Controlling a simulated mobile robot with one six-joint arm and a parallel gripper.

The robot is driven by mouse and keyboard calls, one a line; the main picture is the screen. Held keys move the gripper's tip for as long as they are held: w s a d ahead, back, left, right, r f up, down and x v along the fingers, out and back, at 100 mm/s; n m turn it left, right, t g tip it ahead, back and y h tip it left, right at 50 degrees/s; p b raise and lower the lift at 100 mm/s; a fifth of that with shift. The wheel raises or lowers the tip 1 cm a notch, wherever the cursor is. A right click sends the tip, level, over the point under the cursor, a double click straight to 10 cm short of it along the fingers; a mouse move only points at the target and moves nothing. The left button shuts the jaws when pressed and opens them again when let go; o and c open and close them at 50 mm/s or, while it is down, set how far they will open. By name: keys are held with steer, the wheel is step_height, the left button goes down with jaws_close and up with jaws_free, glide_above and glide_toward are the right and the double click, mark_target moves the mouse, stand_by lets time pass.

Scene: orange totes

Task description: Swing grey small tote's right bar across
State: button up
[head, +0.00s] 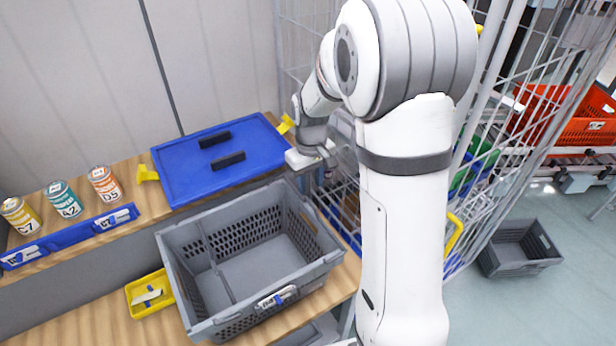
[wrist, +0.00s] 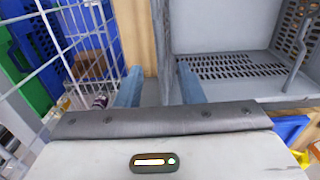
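The grey small tote (head: 262,296) stands upright on the wooden bench in the head view, its inside empty. A thin grey bar (head: 218,262) spans it near its left end. The right bar cannot be told clearly from the right rim (head: 322,228). My gripper (head: 325,172) is by the tote's far right corner, partly hidden by its own wrist. In the wrist view my gripper (wrist: 160,80) has its two blue-grey fingers apart, with a grey upright edge (wrist: 165,45) of the tote between them. I cannot tell whether they touch it.
A blue lid (head: 185,175) with two black handles lies behind the tote. A yellow tray (head: 148,293) is at its left, and several cans (head: 63,198) stand on the shelf. A wire cage (head: 490,190) stands close on the right. Another grey tote (head: 518,250) is on the floor.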

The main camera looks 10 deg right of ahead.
mark_target(311, 202)
step_height(311, 202, down, 7)
steer(key=b, duration=0.4)
steer(key=shift+r, duration=0.15)
steer(key=shift+s, duration=0.1)
steer(key=shift+c, duration=0.3)
steer(key=c, duration=0.6)
steer(key=shift+o, duration=0.2)
steer(key=shift+s+a+r+p, duration=0.2)
steer(key=shift+a+r+p, duration=0.1)
steer(key=shift+a+r, duration=0.3)
steer(key=shift+a, duration=0.1)
